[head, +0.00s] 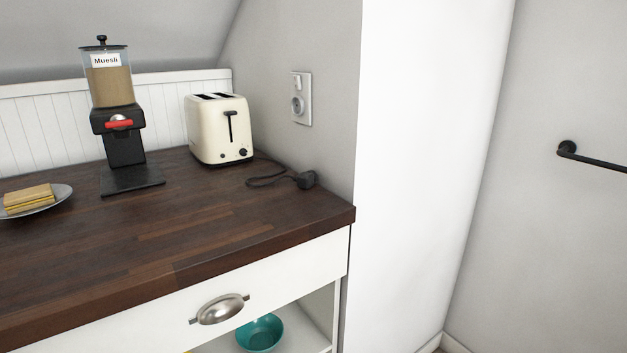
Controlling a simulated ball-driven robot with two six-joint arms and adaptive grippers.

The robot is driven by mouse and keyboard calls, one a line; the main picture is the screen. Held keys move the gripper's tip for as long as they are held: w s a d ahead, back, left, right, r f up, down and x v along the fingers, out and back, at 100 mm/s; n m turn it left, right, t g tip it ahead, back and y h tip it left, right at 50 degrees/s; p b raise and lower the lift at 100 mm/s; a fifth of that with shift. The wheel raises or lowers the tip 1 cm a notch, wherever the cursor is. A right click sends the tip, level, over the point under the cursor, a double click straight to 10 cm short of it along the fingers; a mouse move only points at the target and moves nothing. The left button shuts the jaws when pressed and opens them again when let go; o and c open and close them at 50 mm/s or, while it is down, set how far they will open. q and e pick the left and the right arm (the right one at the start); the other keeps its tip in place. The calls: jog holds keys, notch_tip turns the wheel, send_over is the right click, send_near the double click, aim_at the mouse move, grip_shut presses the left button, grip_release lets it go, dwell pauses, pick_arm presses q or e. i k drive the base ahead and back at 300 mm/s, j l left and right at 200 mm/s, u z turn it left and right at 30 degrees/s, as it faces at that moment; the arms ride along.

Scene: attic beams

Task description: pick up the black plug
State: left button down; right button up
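The black plug (306,180) lies on the dark wooden worktop (170,232), close to the grey wall at the right end. Its black cord (265,181) curls across the worktop to the cream toaster (219,130). The toaster stands upright near the back corner, with a black lever on its front. A wall socket plate (301,98) with a switch above a round outlet is on the grey wall above the plug. Neither of my grippers shows in the head view.
A muesli dispenser (117,115) and a plate (63,194) with a sandwich (29,198) stand on the left. Below are a drawer with a metal handle (220,309) and an open shelf holding a teal bowl (260,334). The worktop's front middle is clear. A black rail (597,160) is far right.

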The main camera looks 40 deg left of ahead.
aim_at(306, 180)
jog(key=u, duration=1.15)
